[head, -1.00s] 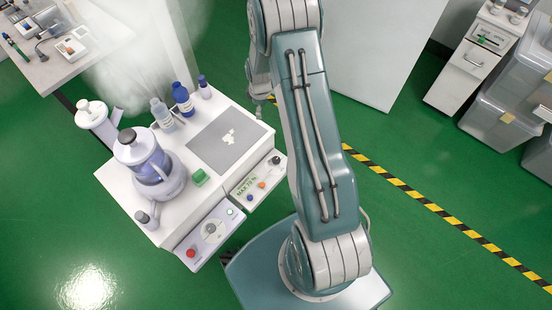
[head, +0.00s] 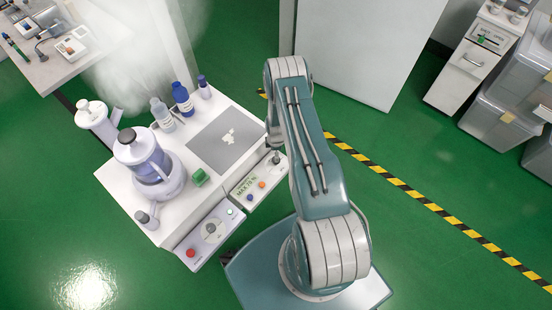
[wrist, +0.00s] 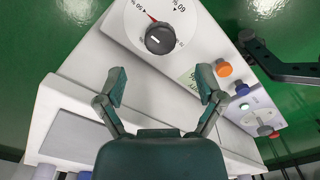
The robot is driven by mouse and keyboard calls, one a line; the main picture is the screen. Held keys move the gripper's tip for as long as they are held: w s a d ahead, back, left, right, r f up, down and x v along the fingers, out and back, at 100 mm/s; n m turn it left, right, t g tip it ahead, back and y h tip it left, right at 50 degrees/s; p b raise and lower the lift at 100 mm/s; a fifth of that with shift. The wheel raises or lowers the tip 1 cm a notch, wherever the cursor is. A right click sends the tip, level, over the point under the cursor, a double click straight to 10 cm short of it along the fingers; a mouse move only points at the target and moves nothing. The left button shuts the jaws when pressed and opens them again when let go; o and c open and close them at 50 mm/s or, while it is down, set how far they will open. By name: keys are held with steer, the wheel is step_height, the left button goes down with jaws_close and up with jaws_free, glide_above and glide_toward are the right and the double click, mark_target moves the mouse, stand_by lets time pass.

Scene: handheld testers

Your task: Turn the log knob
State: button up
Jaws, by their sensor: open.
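A dark round knob (wrist: 160,38) sits on a white dial with numbers and a red pointer mark, at the top centre of the wrist view. It belongs to the front panel with the display (head: 246,186). A second, grey knob (head: 210,228) is on the neighbouring panel; it also shows in the wrist view (wrist: 265,130). I cannot read a "log" label on either. My gripper (wrist: 161,85) is open and empty, its fingers spread to both sides below the dark knob, apart from it. In the head view my gripper (head: 273,138) is over that panel's right end, partly hiding the knob.
Orange (wrist: 223,68) and blue (wrist: 241,89) buttons sit beside the display. A red button (head: 190,253) is on the other panel.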

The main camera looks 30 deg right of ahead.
step_height(320, 180, down, 6)
steer(key=shift+r, duration=0.1)
steer(key=shift+c, duration=0.3)
steer(key=c, duration=1.1)
